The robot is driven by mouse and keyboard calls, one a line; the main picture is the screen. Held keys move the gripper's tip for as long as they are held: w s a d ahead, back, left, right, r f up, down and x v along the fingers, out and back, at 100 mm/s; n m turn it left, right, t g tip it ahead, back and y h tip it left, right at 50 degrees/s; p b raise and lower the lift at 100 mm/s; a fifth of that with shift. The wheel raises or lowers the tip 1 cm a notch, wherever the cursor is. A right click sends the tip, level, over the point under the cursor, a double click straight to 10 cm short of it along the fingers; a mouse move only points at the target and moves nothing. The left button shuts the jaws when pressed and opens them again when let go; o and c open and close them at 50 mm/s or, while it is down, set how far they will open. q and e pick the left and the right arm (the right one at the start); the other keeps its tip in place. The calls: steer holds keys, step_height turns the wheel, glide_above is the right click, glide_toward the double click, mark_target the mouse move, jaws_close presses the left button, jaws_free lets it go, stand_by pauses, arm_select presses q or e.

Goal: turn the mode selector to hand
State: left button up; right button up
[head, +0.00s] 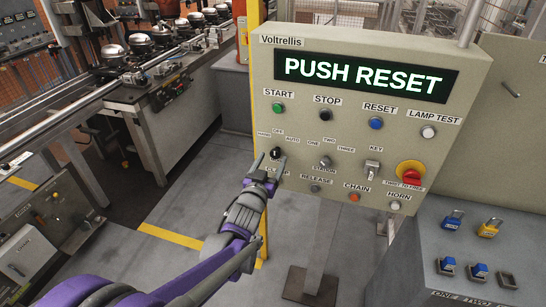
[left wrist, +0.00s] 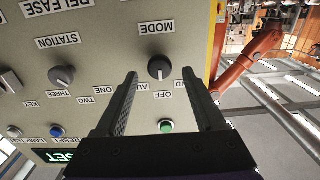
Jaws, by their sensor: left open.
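The mode selector is a dark round knob (head: 275,153) on the beige control panel (head: 330,115), with HAND, OFF and AUTO labels above it. It also shows upside down in the left wrist view (left wrist: 160,68), where a small light mark seems to face the OFF label. My left gripper (head: 268,163) is open in front of the panel at this knob. In the left wrist view its two fingers (left wrist: 160,78) stand on either side of the knob, with gaps on both sides. Whether they reach the knob's depth is unclear. The HAND label is partly hidden there by a finger. My right gripper is not in view.
The station selector (head: 325,162), key switch (head: 372,168) and red emergency button (head: 410,172) sit right of the mode knob. The green start button (head: 278,108) is above it. The display (head: 362,77) reads PUSH RESET. A conveyor (head: 150,75) runs at the left.

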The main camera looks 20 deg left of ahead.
arm_select(q)
steer(key=shift+w, duration=0.9)
steer(key=shift+c, duration=0.3)
jaws_close()
